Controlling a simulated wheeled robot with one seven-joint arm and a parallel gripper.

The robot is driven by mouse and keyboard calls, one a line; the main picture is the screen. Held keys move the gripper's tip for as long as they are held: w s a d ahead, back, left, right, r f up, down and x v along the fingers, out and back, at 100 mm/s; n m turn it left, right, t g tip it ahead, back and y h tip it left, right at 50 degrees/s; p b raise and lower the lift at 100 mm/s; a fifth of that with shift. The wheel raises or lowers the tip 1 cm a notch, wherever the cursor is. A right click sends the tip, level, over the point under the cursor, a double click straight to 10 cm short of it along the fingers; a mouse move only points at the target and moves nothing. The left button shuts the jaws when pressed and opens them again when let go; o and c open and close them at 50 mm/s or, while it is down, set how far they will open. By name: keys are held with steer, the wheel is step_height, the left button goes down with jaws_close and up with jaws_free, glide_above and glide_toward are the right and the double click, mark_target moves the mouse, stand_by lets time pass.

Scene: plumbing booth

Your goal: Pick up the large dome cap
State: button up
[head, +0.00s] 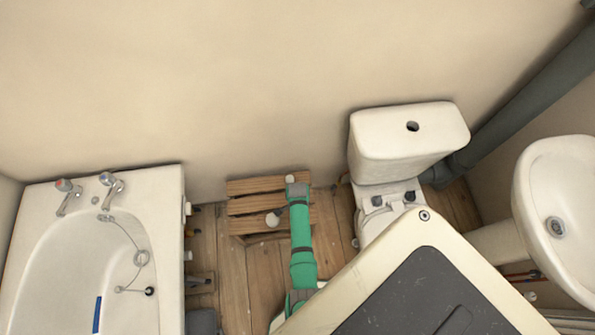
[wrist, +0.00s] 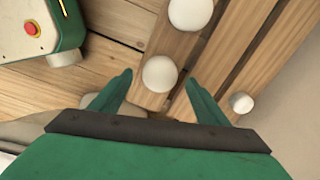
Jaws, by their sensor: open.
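Several white rounded caps sit on and around a slatted wooden stand (head: 245,207). In the wrist view, one round white dome cap (wrist: 160,74) lies on a slat between my fingertips, seen from above. A second, similarly large white cap (wrist: 190,12) is beyond it, cut by the top edge. A smaller white cap (wrist: 242,103) lies to the right. I cannot tell for sure which is the large dome cap. My gripper (wrist: 159,78) is open, its green fingers either side of the middle cap with no contact visible. In the head view my arm hides part of the stand.
A bathtub (head: 172,250) stands left of the stand, and a toilet (head: 405,140) stands to its right. A basin (head: 560,200) is at the far right. The wall (head: 220,80) is close behind the stand. Some wooden floor (head: 232,275) is clear.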

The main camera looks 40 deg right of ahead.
steer(key=shift+f, duration=0.85)
steer(key=c, duration=1.1)
steer(key=shift+r, duration=0.1)
